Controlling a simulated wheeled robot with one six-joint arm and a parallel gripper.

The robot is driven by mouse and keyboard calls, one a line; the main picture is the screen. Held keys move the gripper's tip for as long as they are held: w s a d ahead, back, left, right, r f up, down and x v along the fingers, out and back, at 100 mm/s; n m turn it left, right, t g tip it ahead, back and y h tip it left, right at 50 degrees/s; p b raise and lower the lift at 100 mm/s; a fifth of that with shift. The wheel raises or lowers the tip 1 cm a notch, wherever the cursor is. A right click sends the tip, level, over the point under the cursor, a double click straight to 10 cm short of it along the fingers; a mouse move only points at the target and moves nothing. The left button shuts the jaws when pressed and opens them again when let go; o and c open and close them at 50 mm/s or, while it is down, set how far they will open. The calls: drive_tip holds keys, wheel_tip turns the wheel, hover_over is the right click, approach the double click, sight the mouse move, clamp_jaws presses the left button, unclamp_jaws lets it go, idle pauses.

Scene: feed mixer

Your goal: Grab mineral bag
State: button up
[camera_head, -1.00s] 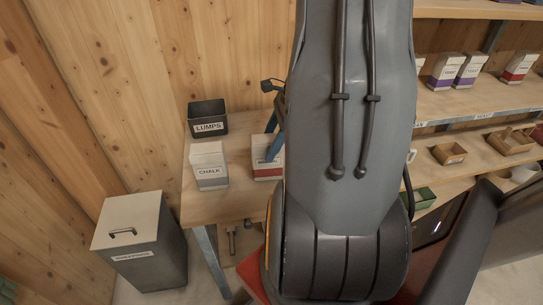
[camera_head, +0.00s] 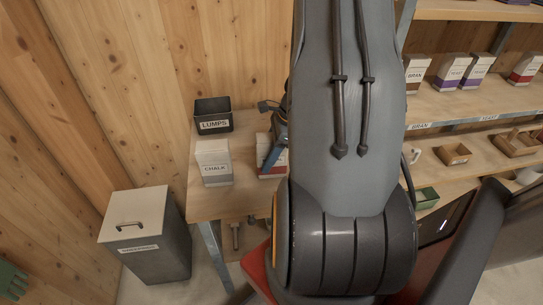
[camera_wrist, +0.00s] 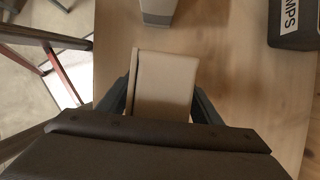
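A white bag with a red lower part (camera_head: 262,146) stands on the wooden table, partly hidden behind my arm and gripper in the head view. Its label cannot be read; it appears to be the mineral bag. In the wrist view its pale top (camera_wrist: 165,85) lies between the two dark fingers of my gripper (camera_wrist: 165,97). One finger is on each side, close to the bag's edges. The fingers look open around it, and contact is not clear. In the head view a blue part of my gripper (camera_head: 275,150) is in front of the bag.
The chalk bag (camera_head: 214,164) stands to the left on the table, with the dark LUMPS bin (camera_head: 212,116) behind it. A grey lidded bin (camera_head: 157,255) is on the floor at left. Shelves (camera_head: 465,103) with several bags and boxes are at right.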

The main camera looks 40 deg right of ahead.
clamp_jaws()
drive_tip(key=shift+r, duration=0.1)
